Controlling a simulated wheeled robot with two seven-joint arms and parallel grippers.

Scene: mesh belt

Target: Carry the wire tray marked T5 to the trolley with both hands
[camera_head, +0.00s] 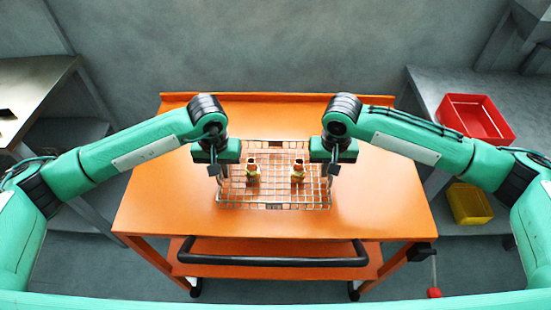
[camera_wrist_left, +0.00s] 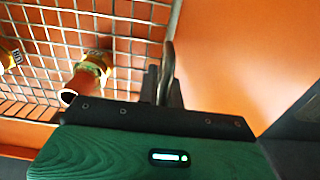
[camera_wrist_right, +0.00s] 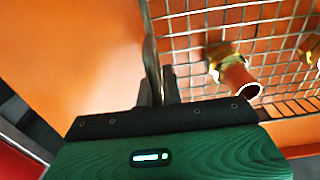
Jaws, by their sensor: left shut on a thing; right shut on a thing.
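The wire tray (camera_head: 300,207) is a silver mesh basket over the middle of the orange trolley top (camera_head: 385,205); I cannot tell whether it touches the top or hangs just above it. Its T5 mark is not readable. Two copper-and-brass pipe fittings, one left (camera_head: 252,173) and one right (camera_head: 298,173), stand in it. My left gripper (camera_head: 216,173) is shut on the tray's left side; its fingers (camera_wrist_left: 165,75) show on the rim in the left wrist view. My right gripper (camera_head: 332,172) is shut on the right side; its fingers (camera_wrist_right: 155,75) show in the right wrist view.
The trolley has a black handle (camera_head: 270,261) at its near side and a lower orange shelf. A grey bench at right holds a red bin (camera_head: 476,118), with a yellow bin (camera_head: 469,203) below. A metal table (camera_head: 30,95) stands at left. The trolley top around the tray is clear.

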